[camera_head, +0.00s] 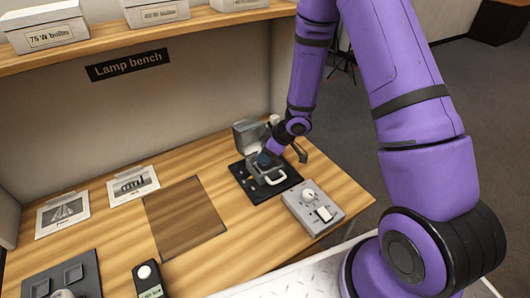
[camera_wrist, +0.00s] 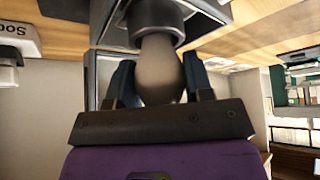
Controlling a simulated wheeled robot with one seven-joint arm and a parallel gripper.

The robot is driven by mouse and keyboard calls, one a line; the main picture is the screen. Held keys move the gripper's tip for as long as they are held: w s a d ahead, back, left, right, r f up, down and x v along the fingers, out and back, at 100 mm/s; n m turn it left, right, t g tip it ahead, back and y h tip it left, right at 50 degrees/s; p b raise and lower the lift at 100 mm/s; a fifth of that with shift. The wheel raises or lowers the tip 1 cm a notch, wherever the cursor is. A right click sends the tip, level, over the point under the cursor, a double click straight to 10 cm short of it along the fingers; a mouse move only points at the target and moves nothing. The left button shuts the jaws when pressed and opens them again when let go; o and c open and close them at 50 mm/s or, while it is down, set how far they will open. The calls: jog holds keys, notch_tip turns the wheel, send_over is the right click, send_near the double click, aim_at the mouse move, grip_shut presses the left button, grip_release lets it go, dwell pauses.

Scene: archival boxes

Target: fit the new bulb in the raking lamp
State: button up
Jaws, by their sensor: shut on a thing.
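In the wrist view a pale, frosted bulb (camera_wrist: 160,70) sits between the two dark blue fingers of my gripper (camera_wrist: 160,85). The gripper is shut on it. The bulb's far end meets a grey round socket (camera_wrist: 155,18) and is hidden there; I cannot tell how deep it sits. In the head view my gripper (camera_head: 265,158) is low over the grey raking lamp (camera_head: 269,179), which has a light handle and stands on a black mat (camera_head: 257,194). The bulb is too small or hidden to make out there.
A grey control box (camera_head: 326,214) with a dial stands right of the mat. A grey upright piece (camera_head: 248,135) stands behind. A brown mat (camera_head: 185,218), prints (camera_head: 62,213) and a dark tray (camera_head: 90,266) lie to the left. A shelf holds boxes, one marked 75 W bulbs (camera_head: 47,37).

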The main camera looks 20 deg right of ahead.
jog(key=shift+f, duration=0.6)
dwell(0.5)
jog(key=o, duration=0.6)
jog(key=shift+o, duration=0.2)
jog(key=v, duration=1.1)
dwell(0.7)
